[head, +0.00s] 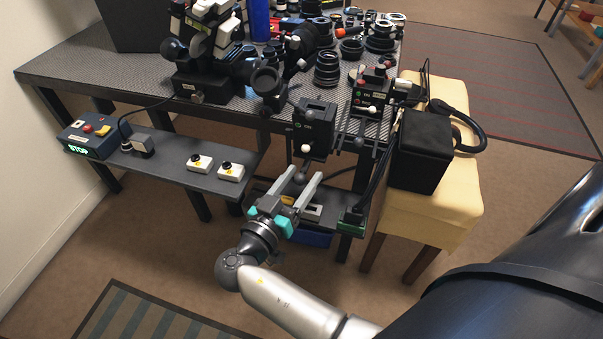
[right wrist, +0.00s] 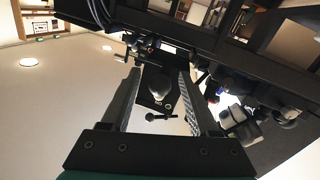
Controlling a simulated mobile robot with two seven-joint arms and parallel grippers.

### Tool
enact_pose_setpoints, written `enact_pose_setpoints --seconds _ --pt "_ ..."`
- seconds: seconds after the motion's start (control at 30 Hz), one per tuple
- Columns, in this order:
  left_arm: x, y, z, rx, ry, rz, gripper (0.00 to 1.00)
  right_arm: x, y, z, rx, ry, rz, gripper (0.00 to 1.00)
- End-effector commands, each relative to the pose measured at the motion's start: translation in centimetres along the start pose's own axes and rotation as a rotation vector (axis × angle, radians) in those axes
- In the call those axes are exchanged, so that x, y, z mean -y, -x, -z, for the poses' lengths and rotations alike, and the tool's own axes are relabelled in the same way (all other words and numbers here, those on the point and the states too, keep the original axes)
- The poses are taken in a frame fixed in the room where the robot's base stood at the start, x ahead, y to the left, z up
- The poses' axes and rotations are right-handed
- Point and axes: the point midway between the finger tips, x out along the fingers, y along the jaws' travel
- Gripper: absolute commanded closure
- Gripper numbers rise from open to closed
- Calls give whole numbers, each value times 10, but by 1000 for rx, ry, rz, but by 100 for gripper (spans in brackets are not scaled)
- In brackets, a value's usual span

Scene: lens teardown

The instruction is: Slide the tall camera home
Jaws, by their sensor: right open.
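A black upright box unit (head: 318,124) with a small green mark and a pale ball knob (head: 305,148) stands at the table's front edge in the head view. I cannot tell for sure whether it is the tall camera. My right gripper (head: 304,176) is open below and in front of this unit, with a dark ball between or just behind its fingertips. In the right wrist view my two fingers (right wrist: 158,78) stand on either side of a dark body with a rounded knob (right wrist: 158,90). Contact is not clear. My left gripper is out of view.
A second black unit (head: 371,88) with red buttons stands to the right. Several lenses and camera parts crowd the perforated table (head: 110,62). The lower shelf (head: 180,150) holds a STOP box (head: 92,136) and two white button boxes. A black box (head: 422,150) sits on a yellow stool (head: 452,212).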

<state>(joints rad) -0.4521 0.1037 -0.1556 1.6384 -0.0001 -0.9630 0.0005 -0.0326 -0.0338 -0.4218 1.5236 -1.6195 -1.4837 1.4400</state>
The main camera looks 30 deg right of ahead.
Motion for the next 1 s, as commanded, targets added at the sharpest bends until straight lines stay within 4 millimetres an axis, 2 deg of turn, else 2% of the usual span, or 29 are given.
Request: enact_pose_setpoints --seconds 0.1,0.63,1.0 --pt "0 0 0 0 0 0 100 0 0 0 0 0 0 39" --pt "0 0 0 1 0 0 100 0 0 0 0 0 -1 98" --pt "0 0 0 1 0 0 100 0 -1 0 -1 0 -2 100"
